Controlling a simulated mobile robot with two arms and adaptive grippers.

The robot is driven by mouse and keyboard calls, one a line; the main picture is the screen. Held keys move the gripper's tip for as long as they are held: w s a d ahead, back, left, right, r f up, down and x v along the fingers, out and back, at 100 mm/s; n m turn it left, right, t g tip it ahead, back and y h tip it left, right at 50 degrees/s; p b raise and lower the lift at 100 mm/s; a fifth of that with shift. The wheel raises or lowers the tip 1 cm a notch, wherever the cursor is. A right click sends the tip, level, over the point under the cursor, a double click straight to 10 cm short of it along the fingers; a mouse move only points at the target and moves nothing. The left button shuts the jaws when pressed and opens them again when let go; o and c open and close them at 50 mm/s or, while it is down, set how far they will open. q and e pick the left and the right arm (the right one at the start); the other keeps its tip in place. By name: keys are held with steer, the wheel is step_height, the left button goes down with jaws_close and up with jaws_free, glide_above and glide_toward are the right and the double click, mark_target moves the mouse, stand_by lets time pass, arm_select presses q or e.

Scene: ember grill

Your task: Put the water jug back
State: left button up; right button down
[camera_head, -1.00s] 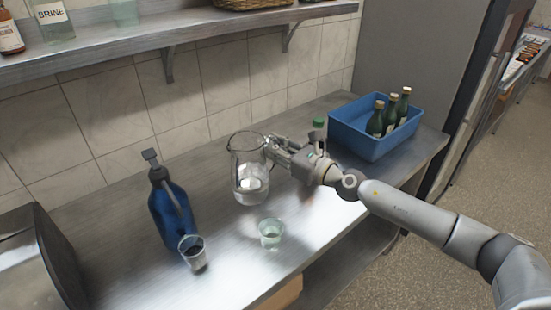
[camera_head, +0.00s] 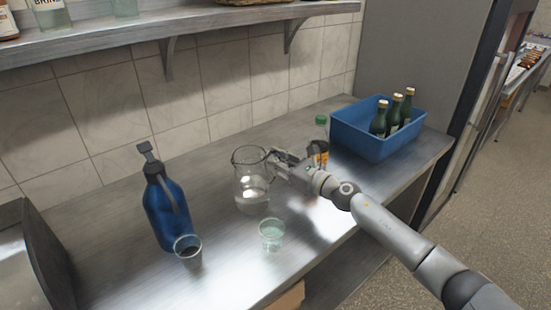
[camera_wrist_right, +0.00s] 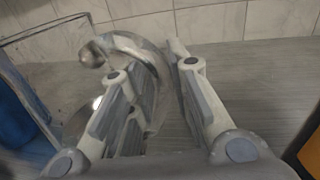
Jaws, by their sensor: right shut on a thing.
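The water jug (camera_head: 250,186) is clear glass with water in its lower part and looks upright over the steel counter. I cannot tell for sure whether its base touches the counter. My right gripper (camera_head: 277,160) comes from the right and is shut on the jug's handle. In the right wrist view, the curved glass handle (camera_wrist_right: 130,50) shows at the fingers of the right gripper (camera_wrist_right: 150,85). My left gripper is not in view.
A green-tinted glass (camera_head: 271,235) stands in front of the jug. A blue flask (camera_head: 160,212) and a small cup (camera_head: 188,247) are left. A green-capped bottle (camera_head: 321,121) is partly hidden behind my gripper. A blue crate (camera_head: 360,140) with green bottles stands right. A shelf (camera_head: 120,38) runs above.

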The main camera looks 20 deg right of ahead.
steer(key=shift+r, duration=0.3)
steer(key=shift+f, duration=0.1)
steer(key=c, duration=1.3)
jaws_free()
steer(key=shift+s+f, duration=0.1)
steer(key=shift+f, duration=0.05)
steer(key=shift+c, duration=0.2)
steer(key=b+v, duration=0.3)
steer(key=v, duration=0.9)
